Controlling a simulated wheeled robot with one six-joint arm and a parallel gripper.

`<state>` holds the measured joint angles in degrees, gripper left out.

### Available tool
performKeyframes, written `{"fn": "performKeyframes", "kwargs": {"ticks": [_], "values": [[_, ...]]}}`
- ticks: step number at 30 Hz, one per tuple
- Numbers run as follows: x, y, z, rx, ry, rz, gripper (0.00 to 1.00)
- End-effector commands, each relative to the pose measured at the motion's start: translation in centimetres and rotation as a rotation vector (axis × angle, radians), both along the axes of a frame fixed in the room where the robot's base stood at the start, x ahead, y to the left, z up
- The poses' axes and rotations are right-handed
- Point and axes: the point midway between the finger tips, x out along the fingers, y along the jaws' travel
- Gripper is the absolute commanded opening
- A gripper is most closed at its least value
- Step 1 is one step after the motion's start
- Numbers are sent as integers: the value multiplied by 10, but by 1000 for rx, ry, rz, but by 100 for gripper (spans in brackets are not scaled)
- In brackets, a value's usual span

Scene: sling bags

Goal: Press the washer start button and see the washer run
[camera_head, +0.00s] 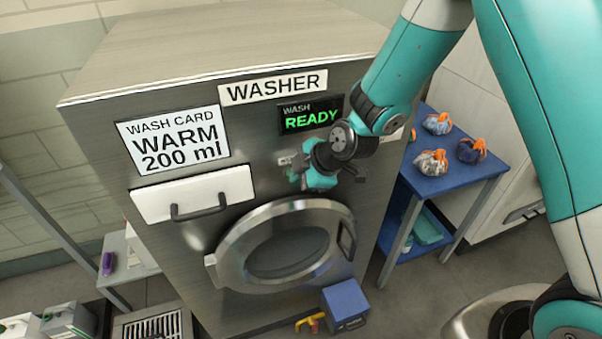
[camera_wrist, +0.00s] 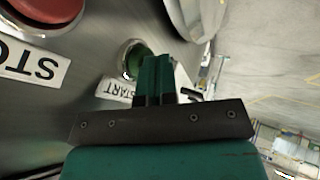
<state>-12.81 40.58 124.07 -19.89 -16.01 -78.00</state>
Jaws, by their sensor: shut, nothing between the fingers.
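The washer (camera_head: 220,45) is a grey metal cabinet. Its round door (camera_head: 285,250) looks closed, and its small display (camera_head: 311,115) reads "WASH READY" in green. In the wrist view, a green button (camera_wrist: 133,56) in a metal ring sits by a "START" label (camera_wrist: 115,90). A larger red button (camera_wrist: 48,8) is at the left by a label reading "STO", cut off. My gripper (camera_head: 291,170) is at the washer front, above the door and below the display. Its shut, empty fingers (camera_wrist: 153,62) overlap the green button's edge; I cannot tell whether they touch it. The head view hides the buttons.
The white drawer (camera_head: 160,205) with a dark handle looks shut, under a card (camera_head: 172,139) reading "WARM 200 ml". A blue table (camera_head: 455,180) with several orange-tied bags stands right. A blue box (camera_head: 345,305) and a yellow-orange item (camera_head: 310,322) lie low at the front.

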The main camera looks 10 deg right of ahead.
Motion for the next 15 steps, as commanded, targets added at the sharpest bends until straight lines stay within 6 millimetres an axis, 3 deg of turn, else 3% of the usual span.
{"fn": "performKeyframes", "kwargs": {"ticks": [7,15], "values": [[2,0,-2,0,-1,0,0],[22,2,0,0,-6,-2,0]]}}
